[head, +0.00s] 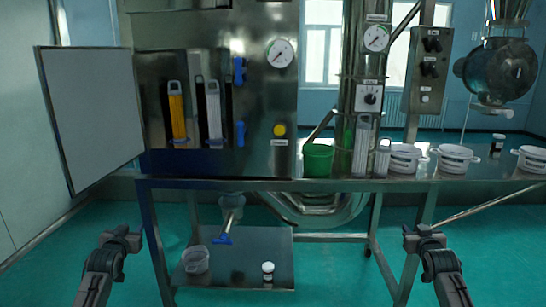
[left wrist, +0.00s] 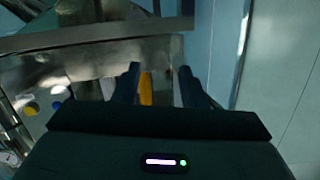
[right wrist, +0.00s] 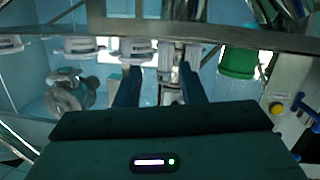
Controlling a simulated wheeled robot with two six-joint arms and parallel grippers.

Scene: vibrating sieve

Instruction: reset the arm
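My left gripper (head: 122,233) is at the lower left of the head view, in front of the steel frame and apart from it. In the left wrist view its two fingers (left wrist: 158,84) stand apart with nothing held between them; the steel panel shows beyond. My right gripper (head: 424,232) is at the lower right of the head view, in front of the table and below its top. In the right wrist view its fingers (right wrist: 162,86) are spread with nothing held between them. Neither gripper touches anything.
A steel table (head: 230,184) crosses the view, carrying a green bucket (head: 317,160) and white tubs (head: 454,158). Its lower shelf (head: 245,262) holds a clear container (head: 196,259) and a small white-capped bottle (head: 268,271).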

